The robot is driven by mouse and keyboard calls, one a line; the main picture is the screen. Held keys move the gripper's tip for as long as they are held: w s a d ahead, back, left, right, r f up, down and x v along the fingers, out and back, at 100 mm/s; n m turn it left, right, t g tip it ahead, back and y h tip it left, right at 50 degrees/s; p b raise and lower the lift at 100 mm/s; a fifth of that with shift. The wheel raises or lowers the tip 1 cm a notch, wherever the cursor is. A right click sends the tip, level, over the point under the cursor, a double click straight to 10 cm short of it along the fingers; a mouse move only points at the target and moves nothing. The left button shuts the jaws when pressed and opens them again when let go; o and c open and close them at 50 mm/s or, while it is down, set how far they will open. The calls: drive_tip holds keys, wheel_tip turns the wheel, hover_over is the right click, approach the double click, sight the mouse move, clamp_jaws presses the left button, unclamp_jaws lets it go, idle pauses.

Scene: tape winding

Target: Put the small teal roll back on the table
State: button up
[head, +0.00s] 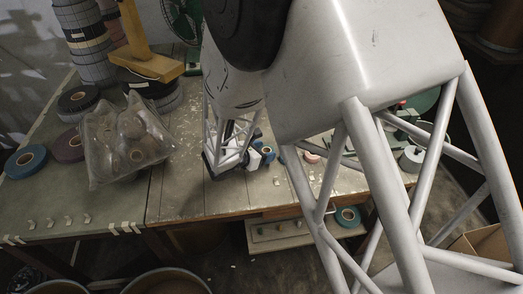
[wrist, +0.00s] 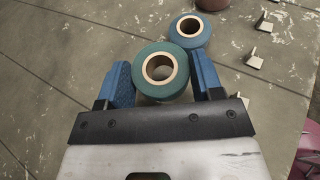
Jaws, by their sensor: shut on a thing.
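The small teal roll (wrist: 161,70) with a pale cardboard core is between the two blue fingers of my gripper (wrist: 161,84) in the wrist view. The fingers are shut on its sides, and its core opening faces the camera. Whether its underside touches the table or hangs just above it, I cannot tell. In the head view my gripper (head: 247,158) is low over the front middle of the wooden table (head: 190,185), and the arm hides much of it. A blue roll (wrist: 190,30) lies just beyond the teal roll in the wrist view.
Pale scraps (wrist: 256,62) lie right of the rolls. A brownish-red roll (wrist: 212,4) shows at the top edge. A clear bag of rolls (head: 128,145) lies left on the table. Another teal roll (head: 347,216) sits in the open drawer below. Bare tabletop lies left of my gripper.

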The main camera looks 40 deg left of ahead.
drive_tip(key=shift+w+a+f, duration=0.15)
drive_tip(key=shift+w+a, duration=1.2)
drive_tip(key=shift+a, duration=0.2)
drive_tip(key=shift+f, duration=1.8)
drive_tip(key=o, duration=1)
drive_tip(key=shift+f, duration=0.1)
drive_tip(key=shift+s+r, duration=0.1)
drive_tip(key=shift+r, duration=0.1)
drive_tip(key=shift+v, duration=5.95)
